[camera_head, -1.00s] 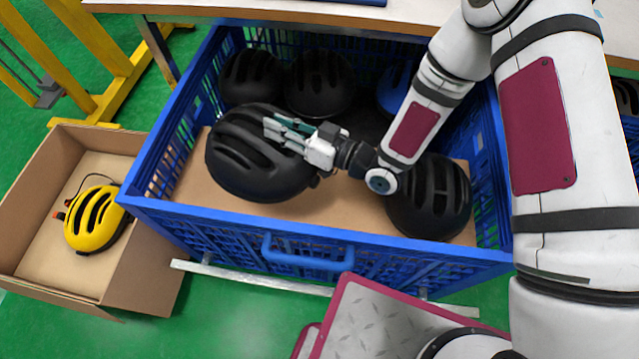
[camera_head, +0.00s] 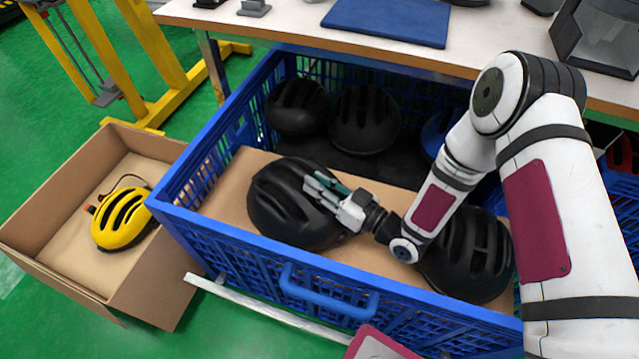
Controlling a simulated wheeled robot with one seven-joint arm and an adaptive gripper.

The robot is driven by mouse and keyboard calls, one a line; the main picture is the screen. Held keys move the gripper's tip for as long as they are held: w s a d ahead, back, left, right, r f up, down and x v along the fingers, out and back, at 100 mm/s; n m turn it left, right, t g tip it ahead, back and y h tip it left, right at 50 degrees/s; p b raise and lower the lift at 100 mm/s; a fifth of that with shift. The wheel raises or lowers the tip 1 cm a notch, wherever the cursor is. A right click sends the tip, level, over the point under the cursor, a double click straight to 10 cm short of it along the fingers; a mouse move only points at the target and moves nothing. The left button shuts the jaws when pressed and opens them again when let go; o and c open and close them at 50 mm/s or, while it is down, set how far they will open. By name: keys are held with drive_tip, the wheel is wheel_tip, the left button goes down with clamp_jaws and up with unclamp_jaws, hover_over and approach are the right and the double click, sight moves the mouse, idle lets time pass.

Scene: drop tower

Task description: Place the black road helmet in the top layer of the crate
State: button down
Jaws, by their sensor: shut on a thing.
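The black road helmet (camera_head: 283,212) is inside the blue crate (camera_head: 190,228), over the front left part of the cardboard layer (camera_head: 236,178). My gripper (camera_head: 325,192) is shut on the right side of this helmet. The helmet looks to be at or close above the cardboard; I cannot tell if it touches. Another black helmet (camera_head: 470,262) sits on the cardboard at the front right, partly behind my arm. Further back in the crate are two black helmets (camera_head: 297,107) (camera_head: 364,121) and a blue helmet (camera_head: 435,132), partly hidden by my arm.
A cardboard box (camera_head: 52,235) with a yellow helmet (camera_head: 122,219) stands on the floor to the left. A workbench (camera_head: 290,28) with a blue mat (camera_head: 387,22) is behind the crate. The crate's walls and front handle (camera_head: 328,303) surround the helmets. A yellow frame (camera_head: 120,60) stands back left.

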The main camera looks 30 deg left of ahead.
drive_tip(key=shift+f, duration=0.15)
drive_tip(key=c, duration=1.4)
unclamp_jaws()
drive_tip(key=d, duration=0.4)
drive_tip(key=d+p, duration=0.1)
drive_tip(key=d, duration=0.3)
drive_tip(key=s+d+p, duration=0.1)
drive_tip(key=d, duration=0.3)
